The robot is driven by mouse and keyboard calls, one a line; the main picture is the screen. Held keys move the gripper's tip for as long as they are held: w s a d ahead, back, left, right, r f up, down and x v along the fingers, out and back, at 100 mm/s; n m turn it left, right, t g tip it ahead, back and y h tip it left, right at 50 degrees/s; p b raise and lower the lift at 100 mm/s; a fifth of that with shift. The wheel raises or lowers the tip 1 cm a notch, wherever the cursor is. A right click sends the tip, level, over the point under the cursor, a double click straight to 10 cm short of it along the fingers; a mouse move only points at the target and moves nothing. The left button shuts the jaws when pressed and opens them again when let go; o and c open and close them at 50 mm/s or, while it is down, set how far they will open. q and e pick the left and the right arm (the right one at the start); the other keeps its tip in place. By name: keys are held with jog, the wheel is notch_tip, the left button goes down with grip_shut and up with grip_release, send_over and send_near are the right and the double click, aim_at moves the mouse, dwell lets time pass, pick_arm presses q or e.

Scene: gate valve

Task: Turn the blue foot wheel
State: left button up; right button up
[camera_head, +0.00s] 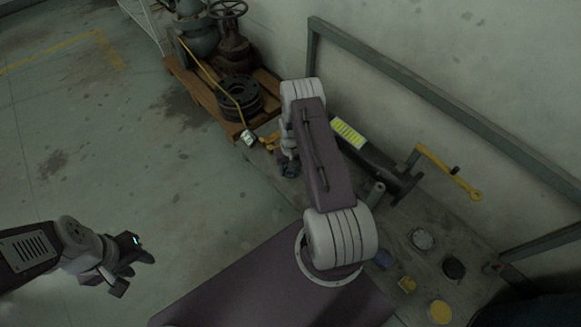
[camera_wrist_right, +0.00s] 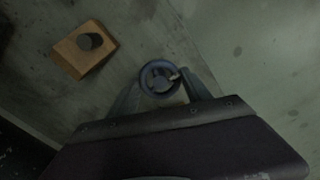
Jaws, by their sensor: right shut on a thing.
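The blue wheel (camera_wrist_right: 160,79) is a small dark blue-grey ring with spokes in the right wrist view. My right gripper (camera_wrist_right: 160,88) has one finger on each side of its rim and is shut on it. In the head view my right arm reaches away from me, and my right gripper (camera_head: 288,165) is mostly hidden behind it. I cannot make out the wheel there. My left gripper (camera_head: 136,272) is at the lower left over the floor, empty, with its fingers apart.
A wooden pallet (camera_head: 190,84) carries a rusty valve (camera_head: 233,50) and dark flanges. A grey rail (camera_head: 430,90) runs along the wall. A yellow lever (camera_head: 450,172) and a yellow can (camera_head: 440,312) are at right. A wooden block (camera_wrist_right: 83,50) lies near the wheel. The left floor is clear.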

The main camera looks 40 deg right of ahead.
aim_at(291, 170)
jog(key=m+p, duration=0.2)
jog(key=m, duration=0.3)
jog(key=shift+r+m, duration=0.1)
jog(key=shift+m, duration=0.2)
jog(key=m+p, duration=0.1)
jog(key=m, duration=0.2)
jog(key=shift+m, duration=1.6)
jog(key=o, duration=1.4)
jog(key=shift+c, duration=0.2)
jog(key=shift+p, duration=0.35)
notch_tip(291, 170, up, 9)
jog(key=p, duration=0.5)
